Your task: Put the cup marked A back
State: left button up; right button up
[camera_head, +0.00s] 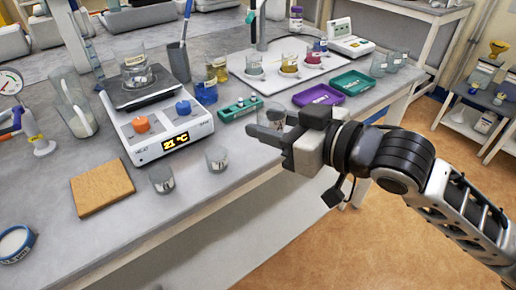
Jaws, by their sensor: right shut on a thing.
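My right gripper (268,134) reaches in from the right over the front of the bench. It is shut on a small clear glass cup (277,115), which is partly hidden behind the fingers. I cannot read a letter on this cup. Two similar small glass cups, a left one (161,179) and a right one (217,159), stand on the bench in front of the hotplate. Any letters on them are too small to read. More clear glasses (378,65) stand at the back right corner. My left gripper is not in view.
A hotplate (172,135) reading 21 °C carries a beaker (136,70). A green holder (240,108), purple tray (318,95) and teal tray (352,83) lie near the gripper. A white board (285,78) bears coloured beakers. A cork mat (101,189) lies left.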

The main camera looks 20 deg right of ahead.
jog(key=shift+w+f+b, duration=0.15)
jog(key=shift+f+b, duration=0.25)
jog(key=shift+b, duration=0.1)
jog(key=shift+w+f+b, duration=0.3)
jog(key=shift+w+b, duration=0.15)
jog(key=shift+b, duration=0.35)
jog(key=w+f, duration=0.2)
jog(key=w, duration=0.2)
jog(key=w+d+f, duration=0.1)
jog(key=w+f, duration=0.2)
jog(key=w+f+b, duration=0.1)
jog(key=w+f, duration=0.1)
jog(key=w, duration=0.2)
jog(key=shift+w+d+f, duration=0.25)
jog(key=shift+w+f, duration=0.4)
jog(key=shift+f, duration=0.15)
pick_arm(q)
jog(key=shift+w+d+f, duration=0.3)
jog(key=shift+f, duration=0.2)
pick_arm(e)
jog(key=shift+f, duration=1.5)
